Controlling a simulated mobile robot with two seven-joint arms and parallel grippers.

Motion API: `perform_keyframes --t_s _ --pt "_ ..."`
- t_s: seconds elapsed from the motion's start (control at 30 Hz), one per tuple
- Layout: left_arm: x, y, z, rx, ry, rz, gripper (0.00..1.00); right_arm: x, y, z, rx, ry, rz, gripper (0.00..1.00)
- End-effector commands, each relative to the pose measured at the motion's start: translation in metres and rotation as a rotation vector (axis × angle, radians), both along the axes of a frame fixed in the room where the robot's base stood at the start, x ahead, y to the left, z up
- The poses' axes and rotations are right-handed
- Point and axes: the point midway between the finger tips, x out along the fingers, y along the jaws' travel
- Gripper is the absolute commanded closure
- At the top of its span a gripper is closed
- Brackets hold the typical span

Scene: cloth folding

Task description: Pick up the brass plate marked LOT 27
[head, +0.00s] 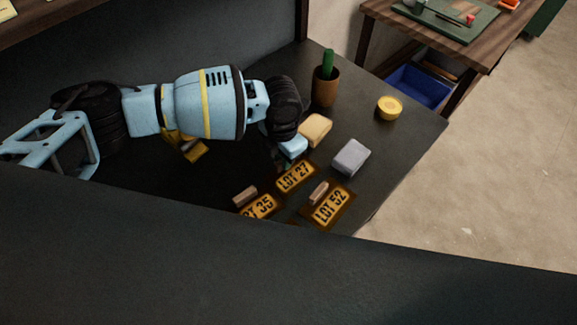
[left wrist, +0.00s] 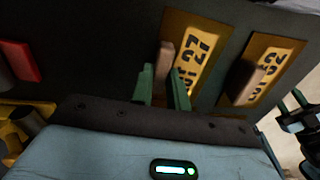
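The brass plate marked LOT 27 (head: 295,177) lies on the dark bench top, on a brown backing. In the left wrist view the plate (left wrist: 198,62) has a wooden block-like grip (left wrist: 166,57) at its side. My left gripper (head: 282,163) is over the far left end of the plate and hides that part in the head view. In the left wrist view its two green fingers (left wrist: 163,82) stand apart, with the wooden grip just past their tips, roughly between them. Whether they touch it cannot be told.
The plates LOT 35 (head: 260,206) and LOT 52 (head: 332,204) lie close by, each with a wooden grip. A grey block (head: 351,157), a tan block (head: 315,130), a brown pot (head: 325,88) and a yellow round tin (head: 389,107) stand beyond. The bench's right end is clear.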

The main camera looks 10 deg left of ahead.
Motion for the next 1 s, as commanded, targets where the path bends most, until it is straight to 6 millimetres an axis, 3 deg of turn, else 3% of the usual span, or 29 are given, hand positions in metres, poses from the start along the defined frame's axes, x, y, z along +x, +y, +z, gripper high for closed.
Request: perform_keyframes --t_s 0.07,0.47,1.0 --pt "0.000 0.000 0.000 0.000 0.000 0.000 1.00 0.000 0.000 0.000 0.000 0.000 0.000 0.64" --pt "0.001 0.000 0.005 -0.002 -0.002 0.000 1.00 0.000 -0.001 0.000 -0.003 0.000 0.003 0.64" --pt "0.001 -0.001 0.090 -0.003 -0.004 -0.001 1.00 -0.001 -0.002 -0.001 -0.007 0.002 0.009 0.64"
